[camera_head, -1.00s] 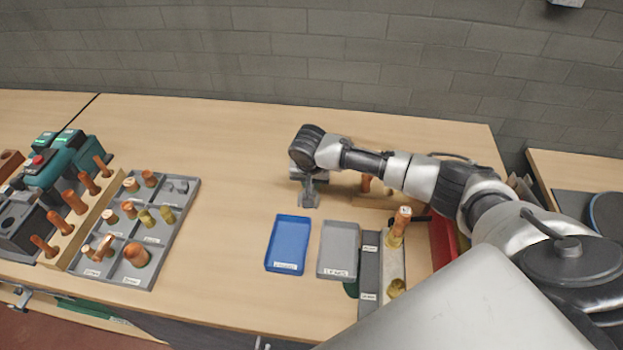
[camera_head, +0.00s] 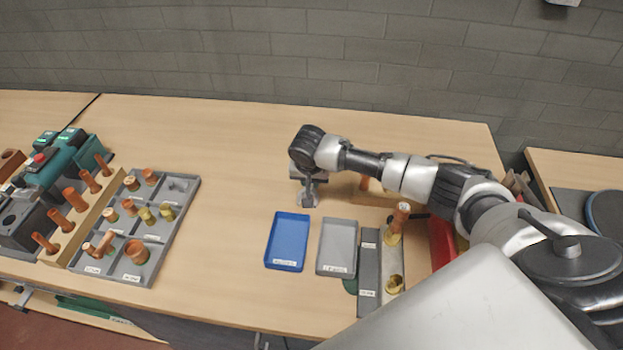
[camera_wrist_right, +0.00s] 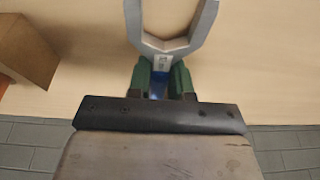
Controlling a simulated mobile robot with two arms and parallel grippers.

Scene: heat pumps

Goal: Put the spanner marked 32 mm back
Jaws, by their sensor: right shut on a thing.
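My right gripper (camera_head: 308,184) is over the middle of the table, pointing down, with its arm coming in from the right. It is shut on a grey open-ended spanner (camera_wrist_right: 165,44). In the right wrist view the spanner's forked head sticks out past the green fingertips (camera_wrist_right: 162,80). A small white label sits at the base of the fork, too small to read. In the head view only a small grey part of the spanner (camera_head: 307,198) shows below the gripper. My left gripper is not in view.
A blue tray (camera_head: 287,241) and a grey tray (camera_head: 337,247) lie in front of the gripper. Right of them is a dark grey labelled strip (camera_head: 369,262) beside fittings. A compartment tray (camera_head: 184,190) of copper and brass parts stands left. The table between is clear.

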